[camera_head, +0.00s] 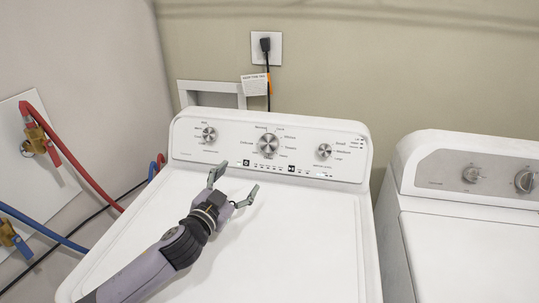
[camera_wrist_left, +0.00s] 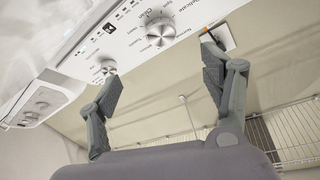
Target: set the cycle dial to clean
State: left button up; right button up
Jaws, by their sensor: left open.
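The cycle dial (camera_head: 268,143) is the large silver knob in the middle of the white washer's control panel (camera_head: 235,148). In the left wrist view the large knob (camera_wrist_left: 160,31) shows at the top, with the word "Clean" printed near it. My left gripper (camera_head: 238,178) is open and empty over the washer lid, in front of the panel and a little left of the dial. In the left wrist view its two fingers (camera_wrist_left: 160,62) stand apart, with the dial beyond the gap between them. The dial is not touched. My right gripper is not in view.
Smaller knobs sit left (camera_head: 209,134) and right (camera_head: 324,151) of the dial. A second white machine (camera_head: 470,230) stands at the right. Red (camera_head: 85,172) and blue (camera_head: 40,228) hoses run at the left. A plugged outlet (camera_head: 266,48) is on the wall behind. The washer lid (camera_head: 300,240) is clear.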

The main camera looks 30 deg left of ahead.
pick_arm(q)
jog(key=p, duration=0.3)
send_near(268, 145)
jog(key=w, duration=0.6)
jog(key=shift+w+a, duration=0.3)
jog(key=shift+w, duration=0.85)
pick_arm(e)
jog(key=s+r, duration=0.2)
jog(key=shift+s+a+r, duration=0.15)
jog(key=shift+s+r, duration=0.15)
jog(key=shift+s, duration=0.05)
pick_arm(q)
jog(key=shift+c, duration=0.4)
jog(key=c, duration=1.1)
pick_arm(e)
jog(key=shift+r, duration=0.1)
